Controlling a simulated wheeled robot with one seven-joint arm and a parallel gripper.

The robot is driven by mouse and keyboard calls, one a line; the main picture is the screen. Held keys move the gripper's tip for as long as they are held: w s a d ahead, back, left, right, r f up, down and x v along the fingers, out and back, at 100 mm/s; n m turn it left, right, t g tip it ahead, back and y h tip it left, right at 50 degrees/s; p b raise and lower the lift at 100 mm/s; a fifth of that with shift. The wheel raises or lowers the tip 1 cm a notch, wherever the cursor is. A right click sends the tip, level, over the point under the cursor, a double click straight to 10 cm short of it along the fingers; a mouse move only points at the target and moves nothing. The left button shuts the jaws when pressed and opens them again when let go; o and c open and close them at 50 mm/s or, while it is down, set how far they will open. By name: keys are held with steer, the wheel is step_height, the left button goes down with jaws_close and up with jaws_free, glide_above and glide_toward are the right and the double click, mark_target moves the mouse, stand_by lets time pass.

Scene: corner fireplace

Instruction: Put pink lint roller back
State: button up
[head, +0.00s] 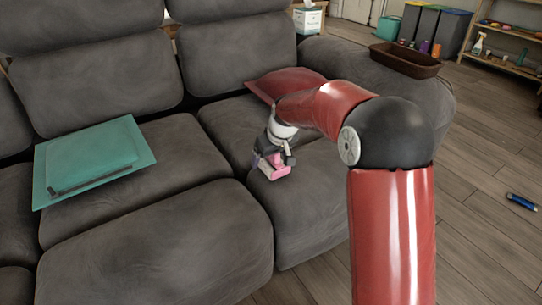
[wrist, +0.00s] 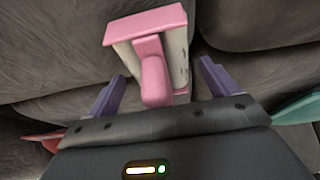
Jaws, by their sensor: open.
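The pink lint roller (wrist: 151,78) has a pink handle and frame with a pale roll. In the wrist view it lies between the two purple fingers of my gripper (wrist: 160,84), with visible gaps at both sides. In the head view the pink roller (head: 272,170) shows at the front of the grey sofa seat (head: 320,185), just below my gripper (head: 270,158). My gripper is open around it, pointing down. Part of the roller is hidden by the gripper in the head view, and I cannot tell how close the fingers are to the seat.
A teal flat case (head: 95,160) lies on the sofa seat at the left. A red cushion (head: 285,82) is behind my arm. A brown basket (head: 405,60) sits on the sofa's armrest. A blue cylinder (head: 522,201) lies on the wooden floor; bins (head: 430,28) and a shelf (head: 505,65) stand behind.

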steer(key=p+v, duration=0.1)
steer(key=v, duration=1.1)
steer(key=s+d+r+m+t, duration=0.1)
steer(key=s+d+r, duration=0.1)
steer(key=s+d, duration=0.15)
steer(key=s+d+r+m, duration=0.1)
steer(key=s+d+r, duration=0.1)
steer(key=s, duration=0.3)
steer(key=s+d+m+p, duration=0.1)
steer(key=s+d, duration=0.2)
steer(key=s, duration=0.4)
steer(key=s+d+m+h+p, duration=0.1)
steer(key=s+d, duration=0.3)
steer(key=s, duration=0.4)
steer(key=s+d+m+t+h+p, duration=0.1)
steer(key=s+d+m, duration=0.1)
steer(key=s, duration=0.6)
steer(key=shift+s+d+m, duration=0.25)
steer(key=shift+d+m, duration=0.15)
steer(key=shift+d, duration=0.25)
